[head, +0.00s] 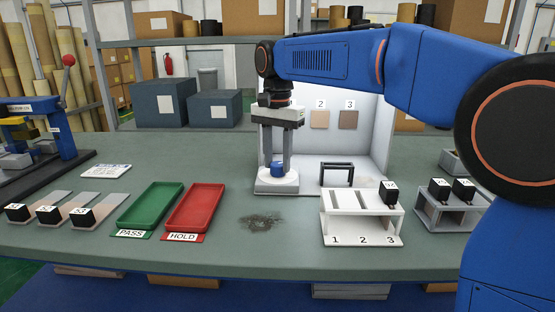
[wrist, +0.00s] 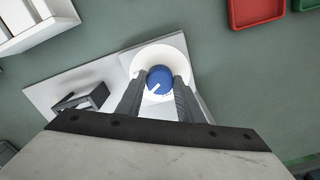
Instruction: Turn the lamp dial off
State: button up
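The lamp dial (head: 278,169) is a blue round knob on a white round base (head: 277,182) in front of the white light booth. It also shows in the wrist view (wrist: 160,77), where its white pointer line points to the lower left. My gripper (head: 278,158) points down over the dial from above. In the wrist view its two dark fingers (wrist: 160,84) stand one on each side of the knob, with a narrow gap on both sides. It looks open and holds nothing. The fingertip depth beside the knob is hard to tell.
A small black stand (head: 337,173) is right of the dial. A white numbered rack (head: 345,232) with a black cube (head: 389,193) stands at front right. A red HOLD tray (head: 195,207) and green PASS tray (head: 150,206) lie left. The bench before the dial is free except for a dark stain.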

aim_at(278, 164)
jog(key=shift+n, duration=0.3)
jog(key=n, duration=1.1)
jog(key=shift+d, duration=0.1)
jog(key=shift+n, duration=0.3)
dwell(0.4)
jog(key=o, duration=1.1)
jog(key=shift+r, duration=0.1)
notch_tip(278, 164, up, 17)
jog(key=shift+r, duration=0.15)
